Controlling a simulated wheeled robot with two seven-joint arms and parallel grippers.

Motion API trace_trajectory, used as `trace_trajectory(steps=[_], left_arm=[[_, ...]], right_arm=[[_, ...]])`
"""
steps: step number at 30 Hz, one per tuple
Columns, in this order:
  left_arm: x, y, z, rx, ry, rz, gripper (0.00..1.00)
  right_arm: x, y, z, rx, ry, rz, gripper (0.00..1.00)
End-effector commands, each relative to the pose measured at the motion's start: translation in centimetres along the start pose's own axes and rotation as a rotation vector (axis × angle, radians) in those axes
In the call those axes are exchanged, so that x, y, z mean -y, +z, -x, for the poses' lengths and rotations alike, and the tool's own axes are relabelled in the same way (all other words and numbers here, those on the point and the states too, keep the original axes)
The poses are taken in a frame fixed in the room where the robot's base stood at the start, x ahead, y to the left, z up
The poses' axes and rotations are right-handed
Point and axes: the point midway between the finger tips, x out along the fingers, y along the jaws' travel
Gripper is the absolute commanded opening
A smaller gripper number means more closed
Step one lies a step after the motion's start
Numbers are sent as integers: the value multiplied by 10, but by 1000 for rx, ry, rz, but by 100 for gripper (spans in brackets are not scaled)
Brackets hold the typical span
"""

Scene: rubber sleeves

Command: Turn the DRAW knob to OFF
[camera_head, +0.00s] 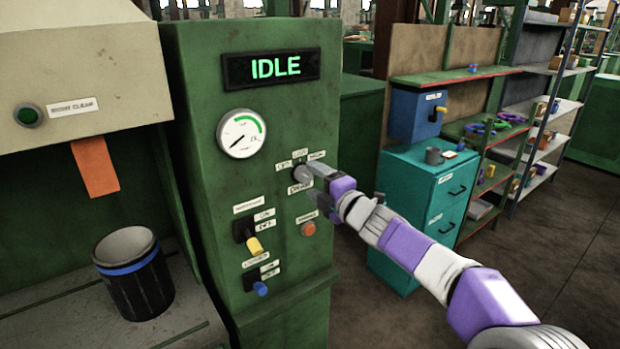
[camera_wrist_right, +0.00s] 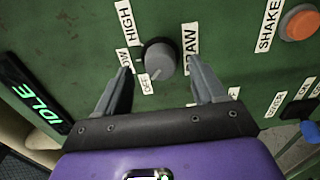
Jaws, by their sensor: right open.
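The DRAW knob (camera_wrist_right: 157,56) is a round grey knob on the green panel, with the labels HIGH, LOW, OFF and DRAW around it. In the right wrist view a pale mark on its face lies toward the OFF label (camera_wrist_right: 146,85). The knob also shows in the head view (camera_head: 299,173), partly covered by my gripper. My right gripper (camera_wrist_right: 160,68) is open, with one finger on each side of the knob and a gap to it in the right wrist view. The head view shows this gripper at the panel (camera_head: 314,184). My left gripper is not in view.
The panel carries a lit IDLE display (camera_head: 276,67), a gauge (camera_head: 241,134) with its needle low, an orange SHAKE button (camera_head: 308,229), a yellow switch (camera_head: 254,245) and a blue one (camera_head: 261,289). A black bin (camera_head: 138,285) stands at left, teal drawers (camera_head: 425,190) at right.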

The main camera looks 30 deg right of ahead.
Motion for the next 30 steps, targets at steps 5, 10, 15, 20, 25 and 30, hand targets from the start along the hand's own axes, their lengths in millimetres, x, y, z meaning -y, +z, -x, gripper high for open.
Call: trace_trajectory(steps=[5, 10, 15, 20, 25, 30], left_arm=[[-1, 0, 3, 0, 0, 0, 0], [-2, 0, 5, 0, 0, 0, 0], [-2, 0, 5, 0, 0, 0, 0], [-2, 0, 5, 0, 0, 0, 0], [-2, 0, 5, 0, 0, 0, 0], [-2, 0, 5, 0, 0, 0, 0]], right_arm=[[-2, 1, 29, 2, 2, 1, 69], [0, 1, 43, 1, 0, 1, 69], [0, 0, 45, 1, 0, 1, 69], [0, 0, 45, 1, 0, 1, 69], [0, 0, 45, 0, 0, 1, 69], [14, -4, 38, -6, -24, -41, 69]])
